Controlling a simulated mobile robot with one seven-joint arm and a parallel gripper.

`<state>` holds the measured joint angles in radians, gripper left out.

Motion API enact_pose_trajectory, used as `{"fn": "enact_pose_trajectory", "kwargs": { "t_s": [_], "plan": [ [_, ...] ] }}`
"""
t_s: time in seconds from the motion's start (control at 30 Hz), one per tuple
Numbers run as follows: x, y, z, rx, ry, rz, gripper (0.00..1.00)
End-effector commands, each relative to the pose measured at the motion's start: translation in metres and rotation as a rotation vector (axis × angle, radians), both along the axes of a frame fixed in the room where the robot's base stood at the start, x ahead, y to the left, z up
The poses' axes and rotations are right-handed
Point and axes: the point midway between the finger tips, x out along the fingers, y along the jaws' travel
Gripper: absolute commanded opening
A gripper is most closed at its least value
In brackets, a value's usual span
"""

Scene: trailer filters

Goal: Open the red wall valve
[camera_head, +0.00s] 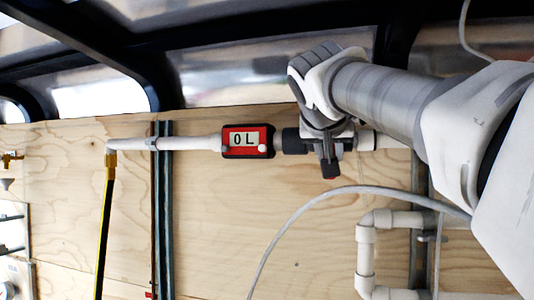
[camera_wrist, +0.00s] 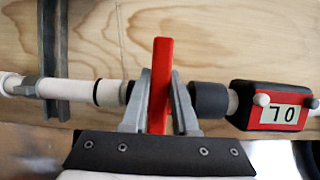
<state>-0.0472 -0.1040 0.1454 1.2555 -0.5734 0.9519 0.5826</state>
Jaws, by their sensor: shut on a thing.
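The red wall valve's handle (camera_wrist: 162,62) stands between the two fingers of my gripper (camera_wrist: 161,78) in the wrist view. The handle lies across the white pipe, roughly at a right angle to it. My gripper is shut on it, with the handle's red end sticking out past the fingers. The valve body is mostly hidden by my gripper.
A red and black meter (camera_head: 247,141) on the pipe reads "0 L"; it also shows in the wrist view (camera_wrist: 272,106), close to the fingers. A thin grey hose (camera_head: 300,212) curves below my gripper. White pipes (camera_head: 366,252) stand at lower right. Plywood wall (camera_head: 215,220) lies behind.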

Motion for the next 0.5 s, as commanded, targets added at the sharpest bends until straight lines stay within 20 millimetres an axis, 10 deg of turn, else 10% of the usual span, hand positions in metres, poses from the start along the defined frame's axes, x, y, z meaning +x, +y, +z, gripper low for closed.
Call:
{"fn": "enact_pose_trajectory", "kwargs": {
  "t_s": [0.5],
  "plan": [
    [0.0005,0.0010,-0.0007,0.053,-0.019,-0.001,0.00]
  ]
}}
